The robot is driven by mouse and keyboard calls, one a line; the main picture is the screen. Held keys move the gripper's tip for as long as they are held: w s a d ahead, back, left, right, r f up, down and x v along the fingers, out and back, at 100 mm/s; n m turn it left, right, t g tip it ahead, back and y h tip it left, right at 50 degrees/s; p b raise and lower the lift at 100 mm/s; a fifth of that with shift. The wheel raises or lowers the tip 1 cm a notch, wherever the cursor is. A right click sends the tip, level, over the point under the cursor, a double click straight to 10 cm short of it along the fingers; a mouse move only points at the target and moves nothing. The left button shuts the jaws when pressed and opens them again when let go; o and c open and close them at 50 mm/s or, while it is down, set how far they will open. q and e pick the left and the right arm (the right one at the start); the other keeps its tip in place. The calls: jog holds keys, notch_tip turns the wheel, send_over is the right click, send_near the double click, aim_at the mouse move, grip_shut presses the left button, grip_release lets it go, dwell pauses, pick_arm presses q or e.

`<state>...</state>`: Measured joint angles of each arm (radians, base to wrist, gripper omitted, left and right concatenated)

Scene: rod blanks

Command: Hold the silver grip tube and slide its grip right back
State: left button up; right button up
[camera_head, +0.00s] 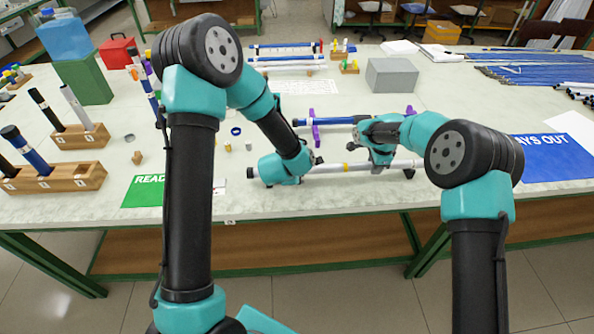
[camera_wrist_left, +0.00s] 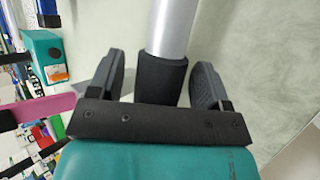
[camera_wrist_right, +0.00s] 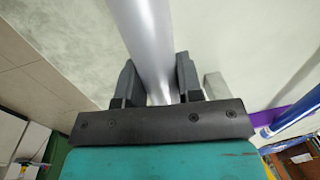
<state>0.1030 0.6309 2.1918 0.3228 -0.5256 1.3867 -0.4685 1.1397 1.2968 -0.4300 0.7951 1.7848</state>
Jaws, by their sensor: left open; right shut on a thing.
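The silver grip tube (camera_head: 330,170) lies roughly level across the front of the table, running left to right between my arms. My right gripper (camera_head: 380,166) is shut on it toward its right part; the bare silver tube (camera_wrist_right: 147,40) shows between the fingers in the right wrist view. In the left wrist view, the black grip (camera_wrist_left: 161,78) sits around the silver tube (camera_wrist_left: 174,25). My left gripper (camera_wrist_left: 156,85) is open, one finger on each side of the grip. The grip's far end is hidden by the gripper body. In the head view the left gripper largely hides the grip.
A blue tube (camera_head: 335,121) rests on purple supports (camera_head: 314,128) behind. A grey block (camera_head: 391,75) stands farther back. Wooden holders (camera_head: 80,137) with upright rods stand at the left. A green mat (camera_head: 143,191) lies front left, a blue mat (camera_head: 560,158) at the right.

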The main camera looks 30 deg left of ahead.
pick_arm(q)
jog(key=v, duration=1.2)
dwell(0.3)
pick_arm(e)
jog(key=o, duration=1.1)
notch_tip(320, 180, up, 12)
jog(key=s, duration=0.1)
jog(key=shift+d, duration=0.35)
jog(key=shift+s+f, duration=0.1)
jog(key=shift+s, duration=0.05)
